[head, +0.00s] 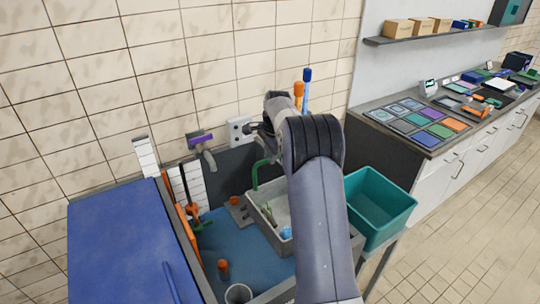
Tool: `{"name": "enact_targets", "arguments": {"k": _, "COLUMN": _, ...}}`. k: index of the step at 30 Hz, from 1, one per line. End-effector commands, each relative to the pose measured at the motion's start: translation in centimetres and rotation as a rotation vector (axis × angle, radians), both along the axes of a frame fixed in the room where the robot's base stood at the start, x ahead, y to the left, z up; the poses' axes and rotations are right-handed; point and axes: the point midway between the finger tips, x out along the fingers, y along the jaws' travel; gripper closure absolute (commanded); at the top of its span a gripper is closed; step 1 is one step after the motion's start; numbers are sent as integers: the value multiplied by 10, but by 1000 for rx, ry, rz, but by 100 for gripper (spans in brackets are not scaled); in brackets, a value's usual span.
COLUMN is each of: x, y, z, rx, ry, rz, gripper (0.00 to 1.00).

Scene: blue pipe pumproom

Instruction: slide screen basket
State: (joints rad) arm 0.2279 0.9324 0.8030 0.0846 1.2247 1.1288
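A pale grey rectangular basin (257,216) sits in the blue work area at the centre, with a green upright handle-like bar (254,174) at its back left. A few small items, including a light blue one, lie in it. I cannot tell for sure whether this is the screen basket. My arm rises from the bottom and hides the basin's right side. My gripper (257,128) is small and dark, partly hidden behind my arm, above and behind the basin, near a white wall plate. Its fingers are too unclear to read, and I see nothing held.
A teal bin (378,207) stands right of my arm. A blue lid or panel (118,243) fills the left side. Orange and blue upright handles (307,84) show behind my arm. A counter with coloured tiles (420,122) stands at right, with open floor before it.

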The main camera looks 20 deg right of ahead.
Motion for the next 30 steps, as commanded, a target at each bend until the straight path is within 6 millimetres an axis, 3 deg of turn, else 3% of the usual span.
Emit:
{"name": "enact_targets", "arguments": {"k": 6, "x": 0, "y": 0, "z": -1, "rx": 1, "ry": 2, "rz": 0, "gripper": 64}}
{"name": "enact_targets", "arguments": {"k": 16, "x": -1, "y": 0, "z": 7, "rx": 0, "ry": 0, "rz": 0, "gripper": 64}}
{"name": "enact_targets", "arguments": {"k": 30, "x": -18, "y": -3, "z": 90, "rx": 0, "ry": 0, "rz": 0, "gripper": 64}}
